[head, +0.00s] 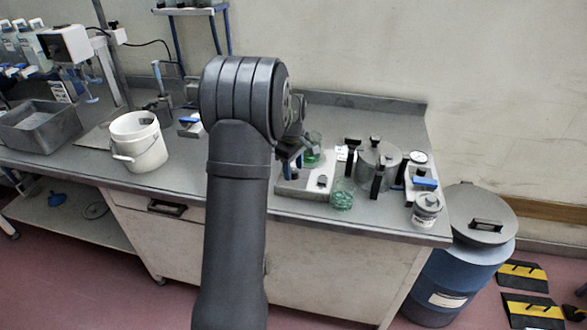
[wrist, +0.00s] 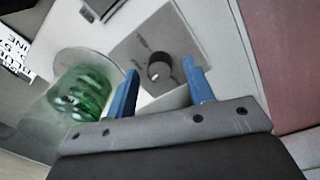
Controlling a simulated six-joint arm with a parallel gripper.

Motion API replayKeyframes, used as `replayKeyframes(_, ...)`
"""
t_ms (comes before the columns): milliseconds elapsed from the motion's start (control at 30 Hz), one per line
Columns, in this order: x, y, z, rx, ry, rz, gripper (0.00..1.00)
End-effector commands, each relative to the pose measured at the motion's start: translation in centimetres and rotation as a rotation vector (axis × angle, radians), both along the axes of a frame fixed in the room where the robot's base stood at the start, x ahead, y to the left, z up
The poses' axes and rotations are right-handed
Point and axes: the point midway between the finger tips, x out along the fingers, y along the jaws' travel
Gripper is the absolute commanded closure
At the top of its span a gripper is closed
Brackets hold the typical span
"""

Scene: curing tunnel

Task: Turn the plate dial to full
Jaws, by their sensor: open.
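The plate dial (wrist: 158,68) is a small dark round knob on a grey panel (wrist: 150,38) with small printed marks, too blurred to read. The panel is on the front of a white hot plate (head: 292,187), where the dial (head: 322,181) also shows in the head view. My gripper (wrist: 162,74) is open, its two blue fingers apart. In the wrist view the dial appears between the fingertips, slightly beyond them; I see no contact. In the head view my gripper (head: 294,160) is above the plate's left part, partly hidden by my arm. The dial's setting cannot be read.
A glass of green pieces (head: 342,195) stands close by the plate's front right, and it shows left of my fingers in the wrist view (wrist: 80,92). Another green beaker (head: 313,156) is behind the dial. A lidded metal pot (head: 378,165) stands to the right.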

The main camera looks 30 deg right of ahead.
Motion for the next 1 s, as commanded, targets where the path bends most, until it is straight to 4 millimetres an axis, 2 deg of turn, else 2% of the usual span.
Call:
replayKeyframes(100,-0.03,-0.01,-0.58,0.001,0.001,0.0,0.52)
replayKeyframes(367,-0.02,-0.01,-0.64,0.001,0.001,0.0,0.52)
replayKeyframes(600,-0.01,-0.01,-0.61,0.001,0.0,0.0,0.97)
replayKeyframes(1000,0.02,-0.02,-0.59,0.0,0.001,-0.072,0.97)
